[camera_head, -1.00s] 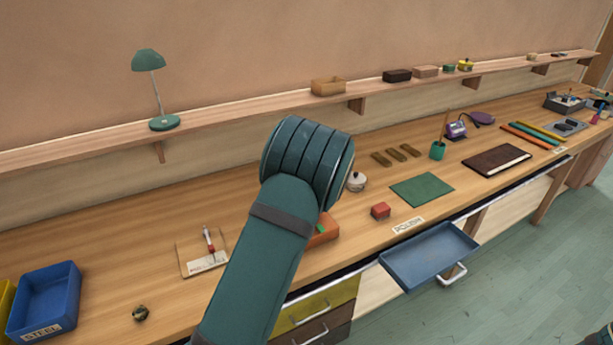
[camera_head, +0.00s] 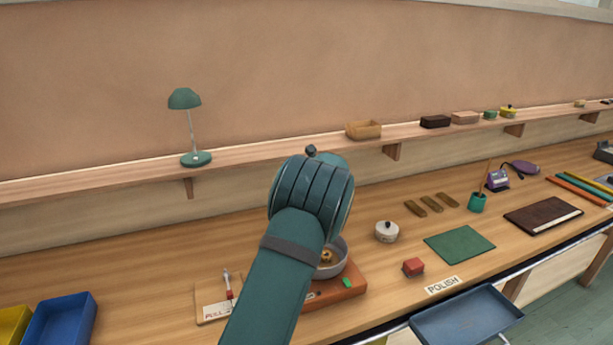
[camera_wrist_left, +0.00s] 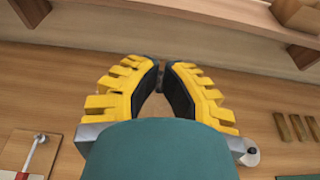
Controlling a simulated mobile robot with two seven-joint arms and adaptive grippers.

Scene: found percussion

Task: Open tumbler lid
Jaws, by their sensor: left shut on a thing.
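The tumbler (camera_head: 333,262) is a grey round bowl on an orange base (camera_head: 345,288), partly hidden behind my left arm in the head view. It is open at the top, and a small golden-brown thing (camera_head: 326,256) shows inside. My left gripper (camera_wrist_left: 163,72) has its yellow fingers drawn together at the tips in the left wrist view. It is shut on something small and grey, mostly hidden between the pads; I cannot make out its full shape. In the head view my own arm hides the fingers. A small dark knob (camera_head: 311,151) shows above my wrist. My right gripper is out of view.
A shelf (camera_head: 270,152) with a lamp runs behind.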

